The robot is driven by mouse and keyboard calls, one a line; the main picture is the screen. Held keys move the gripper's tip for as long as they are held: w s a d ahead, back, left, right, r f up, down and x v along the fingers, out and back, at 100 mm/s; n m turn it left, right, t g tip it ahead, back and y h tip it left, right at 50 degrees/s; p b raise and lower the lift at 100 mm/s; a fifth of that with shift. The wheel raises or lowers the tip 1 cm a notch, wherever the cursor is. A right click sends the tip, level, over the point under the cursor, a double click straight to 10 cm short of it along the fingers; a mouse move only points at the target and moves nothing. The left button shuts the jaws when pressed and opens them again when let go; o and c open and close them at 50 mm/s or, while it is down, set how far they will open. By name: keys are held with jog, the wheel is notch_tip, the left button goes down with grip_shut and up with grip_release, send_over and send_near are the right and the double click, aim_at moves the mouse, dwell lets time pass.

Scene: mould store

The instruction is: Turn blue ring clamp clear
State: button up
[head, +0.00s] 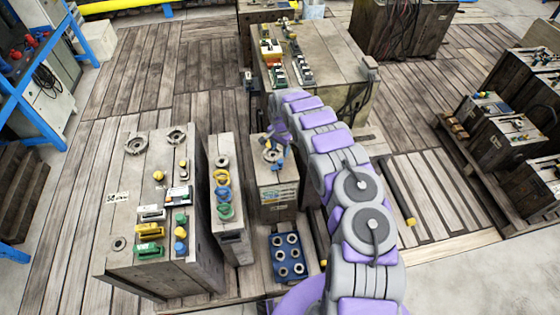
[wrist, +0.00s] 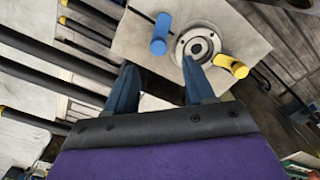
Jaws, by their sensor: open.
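In the wrist view, a blue clamp (wrist: 160,34) stands on the pale top of a block, just left of a round metal ring (wrist: 197,45). I cannot tell whether its end overlaps the ring's rim. A yellow clamp (wrist: 232,66) lies on the ring's other side. My gripper (wrist: 160,78) is open with nothing between its fingers. The blue clamp is beyond the fingertips and apart from them. In the head view, my gripper (head: 278,136) is over the small block (head: 275,192) with the ring (head: 273,155), and it partly hides the clamps.
A narrow block (head: 229,240) with a row of coloured rings stands left of the small block. A wider block (head: 150,255) with several fittings is further left. A blue tray (head: 289,274) of sockets lies in front. A larger block (head: 335,65) stands behind.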

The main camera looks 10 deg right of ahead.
aim_at(280, 161)
notch_tip(280, 161, down, 8)
jog(key=shift+r+b, duration=0.25)
jog(key=shift+b, duration=0.6)
jog(key=shift+c, duration=0.4)
grip_shut()
